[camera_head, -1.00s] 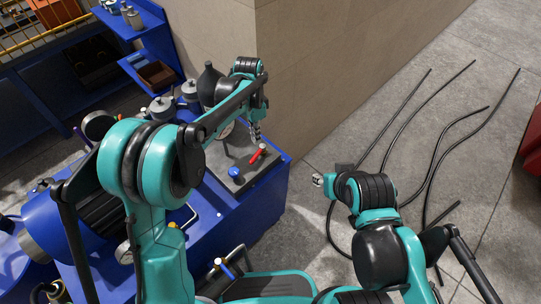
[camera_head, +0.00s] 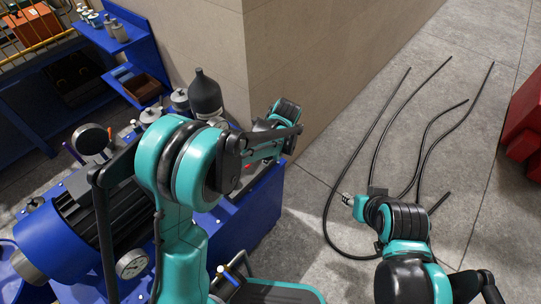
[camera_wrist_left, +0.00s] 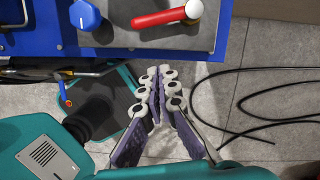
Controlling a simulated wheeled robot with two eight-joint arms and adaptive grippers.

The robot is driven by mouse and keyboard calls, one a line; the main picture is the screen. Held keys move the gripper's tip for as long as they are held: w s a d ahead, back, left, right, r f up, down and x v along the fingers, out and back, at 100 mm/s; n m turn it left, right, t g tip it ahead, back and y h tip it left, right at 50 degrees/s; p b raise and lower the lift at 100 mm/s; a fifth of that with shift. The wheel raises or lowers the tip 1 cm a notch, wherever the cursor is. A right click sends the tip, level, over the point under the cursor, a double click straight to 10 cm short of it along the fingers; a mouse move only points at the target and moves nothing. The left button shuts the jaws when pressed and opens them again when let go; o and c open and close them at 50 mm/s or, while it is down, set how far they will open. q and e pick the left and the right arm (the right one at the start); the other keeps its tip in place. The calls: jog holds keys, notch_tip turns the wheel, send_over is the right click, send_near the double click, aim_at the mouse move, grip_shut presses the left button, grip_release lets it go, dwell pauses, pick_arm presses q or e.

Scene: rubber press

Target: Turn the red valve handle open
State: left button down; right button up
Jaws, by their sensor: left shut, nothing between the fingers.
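The red valve handle (camera_wrist_left: 164,17) shows at the top of the left wrist view. Its bar reaches left from a round, white-topped pivot (camera_wrist_left: 194,10) on a grey plate (camera_wrist_left: 140,36). In the head view my left arm covers nearly all of it. My left gripper (camera_wrist_left: 159,72) is shut and empty, with its tips together. In the wrist view it lies below the handle, apart from it, beyond the blue bench edge. In the head view its fingers are hidden behind the arm. My right gripper (camera_head: 347,199) is small and far from the handle, over the floor side; its jaws are unclear.
A blue knob (camera_wrist_left: 86,14) sits left of the handle on the blue bench (camera_wrist_left: 34,40). A dark bottle (camera_head: 205,93) stands behind my left arm, near a beige wall (camera_head: 320,60). Black hoses (camera_head: 368,135) lie on the grey floor, and a red object (camera_head: 525,125) stands at right.

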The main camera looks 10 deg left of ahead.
pick_arm(q)
jog(key=a+f+b, duration=0.1)
jog(key=f, duration=0.1)
jog(key=w+a+f+b, duration=0.1)
jog(key=a+f, duration=0.1)
jog(key=shift+w+a, duration=0.1)
jog(key=shift+a, duration=0.1)
jog(key=shift+w+a, duration=0.2)
jog(key=shift+a, duration=0.3)
jog(key=shift+r, duration=0.1)
jog(key=shift+a, duration=0.95)
jog(key=shift+d, duration=0.15)
